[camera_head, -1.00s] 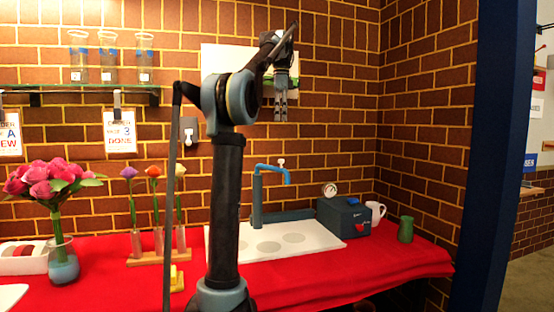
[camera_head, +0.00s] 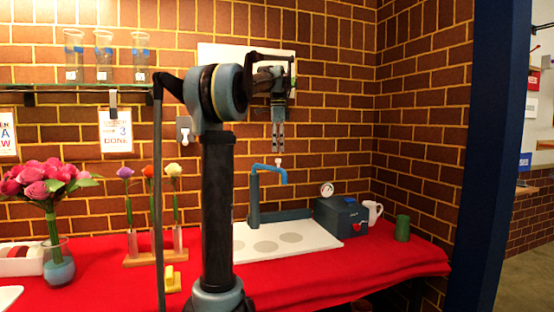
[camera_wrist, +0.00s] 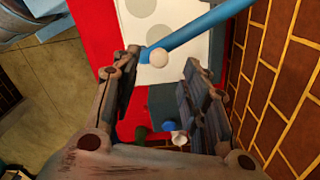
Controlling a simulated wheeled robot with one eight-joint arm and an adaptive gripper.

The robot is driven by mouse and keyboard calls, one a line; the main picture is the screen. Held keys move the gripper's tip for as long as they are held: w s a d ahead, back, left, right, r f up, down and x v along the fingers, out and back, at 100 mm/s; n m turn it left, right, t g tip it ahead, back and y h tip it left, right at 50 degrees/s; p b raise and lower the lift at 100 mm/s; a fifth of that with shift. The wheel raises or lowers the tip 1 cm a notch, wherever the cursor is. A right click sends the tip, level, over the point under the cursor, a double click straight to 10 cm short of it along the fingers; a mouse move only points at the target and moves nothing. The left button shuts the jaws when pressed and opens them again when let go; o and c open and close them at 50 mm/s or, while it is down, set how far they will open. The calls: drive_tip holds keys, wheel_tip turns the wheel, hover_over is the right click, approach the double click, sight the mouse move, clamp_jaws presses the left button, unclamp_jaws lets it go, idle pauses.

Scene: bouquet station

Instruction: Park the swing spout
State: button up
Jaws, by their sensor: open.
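The blue swing spout (camera_head: 268,169) rises from a slate base behind the white board and bends over to the right. It has a small pale knob on top (camera_head: 279,162). In the wrist view the spout arm (camera_wrist: 195,32) runs from the upper right to a round pale knob (camera_wrist: 158,57). My gripper (camera_head: 277,148) points down above the spout, with its fingers apart and empty. In the wrist view my gripper (camera_wrist: 160,80) has the knob between and below its fingertips, apart from them as far as I can tell.
The white board (camera_head: 325,238) with grey discs lies on the red cloth (camera_head: 330,270). To the right stand a dark blue box (camera_head: 341,218) with a gauge, a white mug (camera_head: 374,209) and a green cup (camera_head: 402,228). The brick wall (camera_head: 330,110) is close behind.

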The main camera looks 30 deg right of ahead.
drive_tip(key=shift+f, duration=2.45)
drive_tip(key=shift+c, duration=0.2)
clamp_jaws()
